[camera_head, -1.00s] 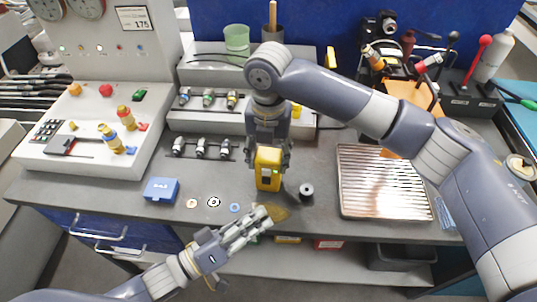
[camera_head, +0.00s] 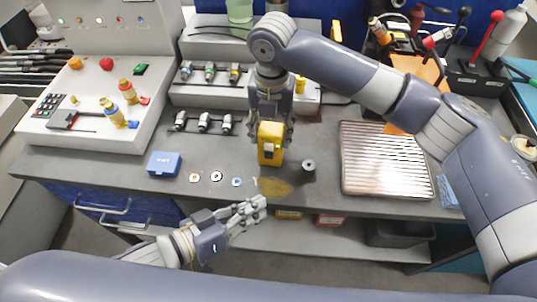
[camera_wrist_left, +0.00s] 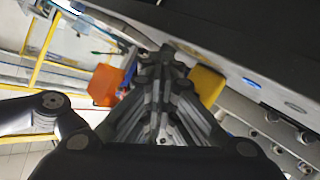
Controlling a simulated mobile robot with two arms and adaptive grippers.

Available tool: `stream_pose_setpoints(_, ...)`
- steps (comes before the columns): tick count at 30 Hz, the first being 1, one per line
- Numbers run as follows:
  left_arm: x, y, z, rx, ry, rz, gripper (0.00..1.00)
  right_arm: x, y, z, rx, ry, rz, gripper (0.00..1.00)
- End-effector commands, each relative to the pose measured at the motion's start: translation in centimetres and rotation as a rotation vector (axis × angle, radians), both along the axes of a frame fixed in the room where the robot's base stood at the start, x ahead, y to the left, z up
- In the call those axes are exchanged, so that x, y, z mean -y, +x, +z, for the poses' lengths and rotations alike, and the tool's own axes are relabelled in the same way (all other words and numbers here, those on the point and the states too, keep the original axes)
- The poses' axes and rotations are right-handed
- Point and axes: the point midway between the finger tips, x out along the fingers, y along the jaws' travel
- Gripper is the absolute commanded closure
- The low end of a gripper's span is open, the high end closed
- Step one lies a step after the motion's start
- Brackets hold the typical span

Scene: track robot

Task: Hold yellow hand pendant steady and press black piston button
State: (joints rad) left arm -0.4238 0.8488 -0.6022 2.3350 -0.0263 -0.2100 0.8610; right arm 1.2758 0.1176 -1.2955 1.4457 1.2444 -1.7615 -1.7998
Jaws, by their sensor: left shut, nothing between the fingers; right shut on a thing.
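The yellow hand pendant (camera_head: 270,155) stands upright above the grey bench near its front edge. My right gripper (camera_head: 270,122) reaches down from above and is shut on the pendant's upper part. My left gripper (camera_head: 262,203) is shut and empty, in front of the bench edge, below and apart from the pendant. In the left wrist view, the left gripper's fingers (camera_wrist_left: 165,60) are together, with the yellow pendant (camera_wrist_left: 207,84) just beyond them to the right.
A small black cylinder (camera_head: 308,165) stands right of the pendant. Several rings and a blue box (camera_head: 164,164) lie to the left. A ribbed metal tray (camera_head: 385,165) is at the right. A control console (camera_head: 90,110) stands at the left. A shelf lies below the bench.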

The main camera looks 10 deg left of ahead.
Motion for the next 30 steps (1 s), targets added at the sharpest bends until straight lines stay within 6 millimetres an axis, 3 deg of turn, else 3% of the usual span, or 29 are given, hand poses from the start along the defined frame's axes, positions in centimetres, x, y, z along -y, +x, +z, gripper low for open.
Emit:
stream_pose_setpoints(10,0.1,1.0,0.0,0.002,-0.002,-0.001,1.0,0.0,0.0,0.0,0.001,0.001,0.0,0.87)
stream_pose_setpoints(24,0.6,6.8,0.0,0.003,-0.002,0.0,1.0,0.0,0.0,0.0,0.001,0.001,0.0,0.87)
stream_pose_setpoints(30,0.8,8.4,0.0,0.0,-0.003,0.0,1.0,0.0,0.0,0.0,0.001,0.001,0.0,0.87)
